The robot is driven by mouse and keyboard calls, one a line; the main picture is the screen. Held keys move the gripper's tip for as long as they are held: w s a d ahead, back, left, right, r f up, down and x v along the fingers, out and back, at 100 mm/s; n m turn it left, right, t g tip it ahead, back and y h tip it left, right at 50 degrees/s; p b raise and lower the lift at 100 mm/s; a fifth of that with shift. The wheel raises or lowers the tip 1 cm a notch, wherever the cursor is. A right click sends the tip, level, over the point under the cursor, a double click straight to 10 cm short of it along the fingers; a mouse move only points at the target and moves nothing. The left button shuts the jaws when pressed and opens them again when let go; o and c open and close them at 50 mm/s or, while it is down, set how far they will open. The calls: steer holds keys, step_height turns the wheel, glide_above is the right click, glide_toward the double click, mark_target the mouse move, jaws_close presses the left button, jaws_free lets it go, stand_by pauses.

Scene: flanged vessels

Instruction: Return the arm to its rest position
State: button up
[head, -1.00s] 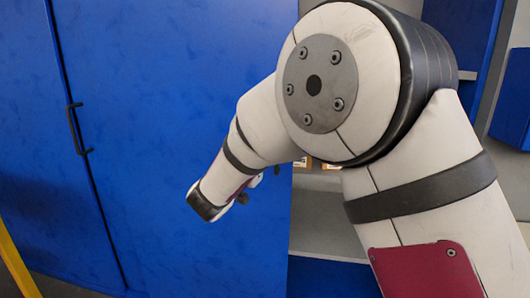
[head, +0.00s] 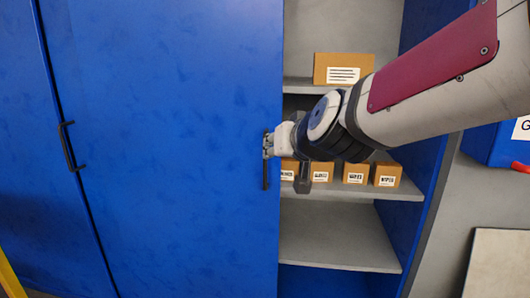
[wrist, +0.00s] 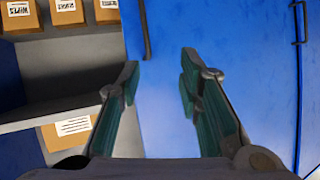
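My arm reaches in from the right in the head view, with my gripper (head: 268,145) in front of the right edge of a blue cabinet door. In the wrist view my gripper (wrist: 159,78) is open, its two dark green fingers apart with nothing between them. A dark vertical door handle (head: 265,174) shows just below my gripper in the head view. In the wrist view the handle (wrist: 146,32) lies beyond the fingertips, toward the top of the picture. I cannot tell the exact distance from my fingertips to the door.
The blue door (head: 180,150) stands beside an exposed shelf bay. A cardboard box (head: 343,69) sits on the upper shelf, and several small labelled boxes (head: 355,173) on the middle shelf (head: 400,190). The lower shelf (head: 335,250) is bare. Another door handle (head: 71,146) is at left.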

steer(key=s+d+f+g+h+p, duration=0.1)
steer(key=s+d, duration=0.4)
steer(key=s, duration=0.6)
steer(key=s+d+f+g+h+p, duration=0.1)
steer(key=s+d+g, duration=0.3)
steer(key=s, duration=0.7)
steer(key=s+d+f+m+g+h+p, duration=0.1)
steer(key=s+d+f+g+p, duration=0.1)
steer(key=s+d, duration=0.5)
steer(key=s+f+g, duration=0.1)
steer(key=s, duration=0.3)
steer(key=shift+f+h, duration=0.3)
steer(key=shift+f, duration=0.05)
steer(key=shift+s+d, duration=0.1)
